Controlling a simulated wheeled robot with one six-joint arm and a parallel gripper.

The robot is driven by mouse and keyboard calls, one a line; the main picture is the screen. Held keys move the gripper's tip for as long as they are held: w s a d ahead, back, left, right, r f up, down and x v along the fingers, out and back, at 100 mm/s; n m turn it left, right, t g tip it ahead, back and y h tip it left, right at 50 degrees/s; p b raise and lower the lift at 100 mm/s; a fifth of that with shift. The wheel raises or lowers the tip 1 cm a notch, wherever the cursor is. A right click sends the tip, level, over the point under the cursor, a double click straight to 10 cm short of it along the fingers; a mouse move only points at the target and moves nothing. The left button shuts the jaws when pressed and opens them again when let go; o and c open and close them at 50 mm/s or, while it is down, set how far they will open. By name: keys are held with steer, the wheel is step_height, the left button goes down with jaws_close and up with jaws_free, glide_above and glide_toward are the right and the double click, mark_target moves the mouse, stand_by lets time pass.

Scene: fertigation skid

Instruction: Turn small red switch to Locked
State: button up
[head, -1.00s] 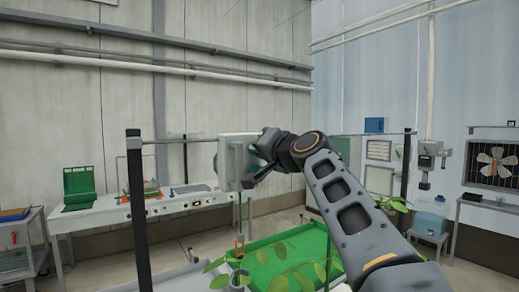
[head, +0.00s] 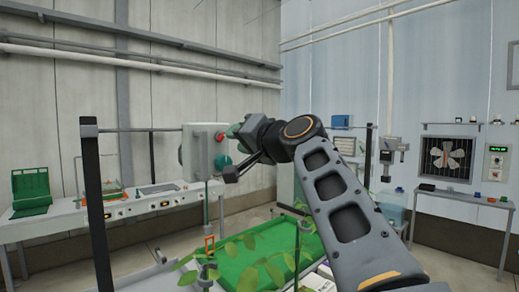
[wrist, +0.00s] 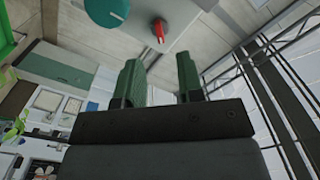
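The small red switch (wrist: 158,30) shows in the wrist view beyond my fingertips, between their lines, beside a round teal knob (wrist: 107,10). In the head view a pale box (head: 193,152) carries a red part (head: 220,137) and a teal round part (head: 222,163) on its right side. My gripper (wrist: 158,80) has two green fingers, spread apart with nothing between them. In the head view my gripper (head: 237,130) is just right of the box, near the red part. I cannot read any switch marking.
A dark post (head: 93,200) stands left of the box. A green tray (head: 262,255) with leafy plants (head: 262,268) lies below my arm. A white bench (head: 150,205) runs along the back wall. A fan (head: 447,155) is on the right wall.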

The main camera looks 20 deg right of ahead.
steer(key=b+v, duration=0.2)
steer(key=v, duration=0.5)
steer(key=shift+s, duration=0.25)
steer(key=w+d+f+g+h, duration=0.1)
steer(key=d+f+g+h, duration=0.15)
steer(key=f, duration=0.95)
steer(key=w+d+f+g+h, duration=0.15)
steer(key=f+g, duration=0.25)
steer(key=f, duration=0.8)
steer(key=s+a+f+n+g, duration=0.2)
steer(key=s+f, duration=0.2)
steer(key=f, duration=0.4)
steer(key=s+a+f+n+g+h, duration=0.1)
steer(key=s+a+f+n+g, duration=0.1)
steer(key=f, duration=0.6)
steer(key=s+a+f+n+g, duration=0.1)
steer(key=s+a+f+g, duration=0.2)
steer(key=s+f, duration=0.3)
steer(key=shift+s+a+f+n+h, duration=0.15)
steer(key=shift+a+f+n+h, duration=0.2)
steer(key=shift+a+f, duration=0.75)
